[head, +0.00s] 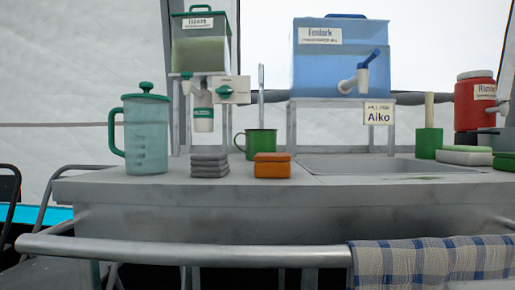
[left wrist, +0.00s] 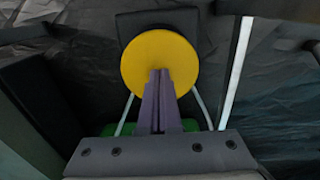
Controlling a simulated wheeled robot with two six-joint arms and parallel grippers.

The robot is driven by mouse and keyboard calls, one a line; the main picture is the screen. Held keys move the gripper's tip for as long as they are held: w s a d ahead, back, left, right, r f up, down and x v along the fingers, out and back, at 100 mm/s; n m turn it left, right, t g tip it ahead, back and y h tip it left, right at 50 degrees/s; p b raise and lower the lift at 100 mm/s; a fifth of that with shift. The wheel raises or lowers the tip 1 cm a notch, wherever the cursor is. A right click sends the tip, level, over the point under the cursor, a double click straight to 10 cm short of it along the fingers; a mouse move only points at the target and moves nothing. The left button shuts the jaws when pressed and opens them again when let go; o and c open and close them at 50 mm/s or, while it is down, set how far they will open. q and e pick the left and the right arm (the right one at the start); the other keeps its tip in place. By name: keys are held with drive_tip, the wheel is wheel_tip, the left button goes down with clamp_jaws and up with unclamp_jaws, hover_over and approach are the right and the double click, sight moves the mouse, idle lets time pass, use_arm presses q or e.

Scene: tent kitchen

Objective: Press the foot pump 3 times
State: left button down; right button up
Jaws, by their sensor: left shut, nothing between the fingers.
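In the left wrist view, a round yellow disc (left wrist: 182,58), which looks like the foot pump's top, sits in front of a black plate (left wrist: 150,22). My left gripper (left wrist: 160,74) is shut and empty, with its fingertips over the middle of the disc. I cannot tell whether the tips touch it or stay just above it. Part of a green piece (left wrist: 190,125) shows beneath, mostly hidden by the gripper. The pump and both grippers are out of the head view.
A dark creased floor sheet (left wrist: 275,95) surrounds the pump, with a pale bar (left wrist: 236,70) on the right. In the head view, a counter (head: 330,195) holds a jug (head: 146,135), green mug (head: 262,142) and sponges (head: 272,166). A rail (head: 200,250) with a checked towel (head: 430,262) runs along its front.

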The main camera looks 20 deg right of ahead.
use_arm(q)
drive_tip(key=shift+f+b, duration=0.6)
drive_tip(key=shift+f, duration=0.8)
drive_tip(key=shift+r, duration=0.1)
drive_tip(key=shift+r+p, duration=2.8)
drive_tip(key=shift+f, duration=0.2)
drive_tip(key=shift+f+b, duration=1.5)
drive_tip(key=shift+f, duration=1.3)
drive_tip(key=shift+r, duration=0.1)
